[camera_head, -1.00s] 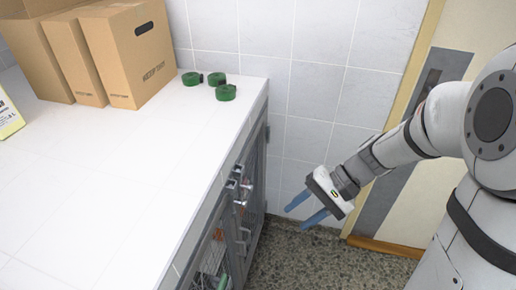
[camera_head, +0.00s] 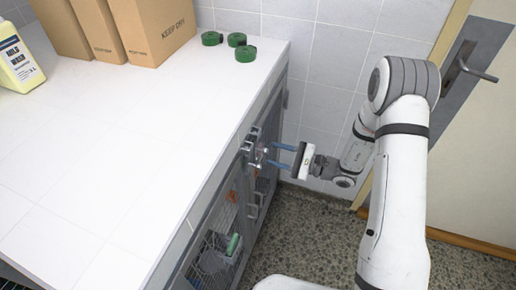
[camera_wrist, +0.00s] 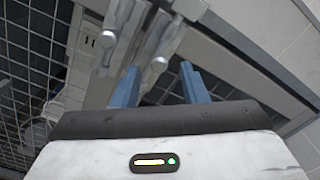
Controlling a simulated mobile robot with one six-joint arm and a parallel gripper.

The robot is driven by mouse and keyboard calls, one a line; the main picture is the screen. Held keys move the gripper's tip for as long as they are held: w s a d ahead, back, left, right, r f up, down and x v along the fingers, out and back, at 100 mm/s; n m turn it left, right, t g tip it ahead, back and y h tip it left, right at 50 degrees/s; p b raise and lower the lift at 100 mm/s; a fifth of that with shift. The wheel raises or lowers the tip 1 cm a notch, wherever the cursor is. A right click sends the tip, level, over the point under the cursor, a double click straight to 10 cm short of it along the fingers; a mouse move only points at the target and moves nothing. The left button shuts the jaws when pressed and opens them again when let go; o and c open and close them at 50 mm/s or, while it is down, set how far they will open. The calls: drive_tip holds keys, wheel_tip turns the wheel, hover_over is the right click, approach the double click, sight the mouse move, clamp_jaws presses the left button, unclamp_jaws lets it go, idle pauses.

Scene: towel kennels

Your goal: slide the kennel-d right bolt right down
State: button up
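The kennel fronts face the aisle below the white counter. Two metal bolts sit near the top where two mesh doors meet: a left bolt (camera_wrist: 110,35) and a right bolt (camera_wrist: 162,48) in the wrist view. In the head view the bolt hardware (camera_head: 259,154) is small, and I cannot tell which kennel is D. My gripper (camera_head: 285,155) points left at the bolts. In the wrist view its two blue fingers (camera_wrist: 158,85) are apart, with the right bolt's knob ahead between them, not visibly touched. The left finger is close to the left bolt.
The white counter (camera_head: 110,150) holds cardboard boxes (camera_head: 150,30), green rolls (camera_head: 245,53) and a yellow-white jug (camera_head: 17,60). A tiled wall (camera_head: 325,100) stands behind, with a door (camera_head: 480,150) at right. The speckled floor (camera_head: 300,235) before the kennels is clear.

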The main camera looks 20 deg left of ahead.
drive_tip(key=a, duration=0.5)
drive_tip(key=shift+w+a+p, duration=0.15)
drive_tip(key=shift+w+p, duration=0.05)
drive_tip(key=shift+p, duration=0.15)
drive_tip(key=shift+r, duration=0.1)
clamp_jaws()
